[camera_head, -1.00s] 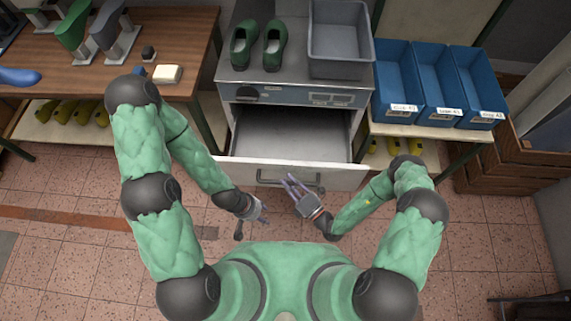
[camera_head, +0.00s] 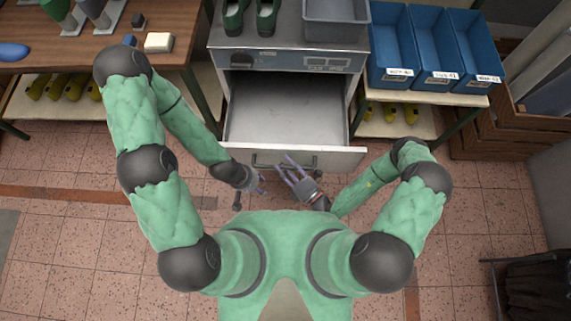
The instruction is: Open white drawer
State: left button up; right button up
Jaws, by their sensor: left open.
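The white drawer (camera_head: 245,127) in the grey cabinet is pulled well out, and its inside looks empty. Its white front panel (camera_head: 335,157) faces me and has a dark bar handle (camera_head: 262,161). My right gripper (camera_head: 282,163) is at the handle, its two fingers apart and overlapping the handle in the picture. I cannot tell whether they touch it. My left gripper (camera_head: 264,186) is open and empty, below and left of the handle, just in front of the drawer front.
Blue bins (camera_head: 433,60) sit on a shelf at right. A wooden workbench (camera_head: 95,45) stands at left, wooden crates (camera_head: 490,135) at far right. The tiled floor (camera_head: 110,235) beside me is clear.

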dwell(0.3)
jog(key=v, duration=1.2)
dwell(0.3)
jog(key=shift+a, duration=0.1)
dwell(0.4)
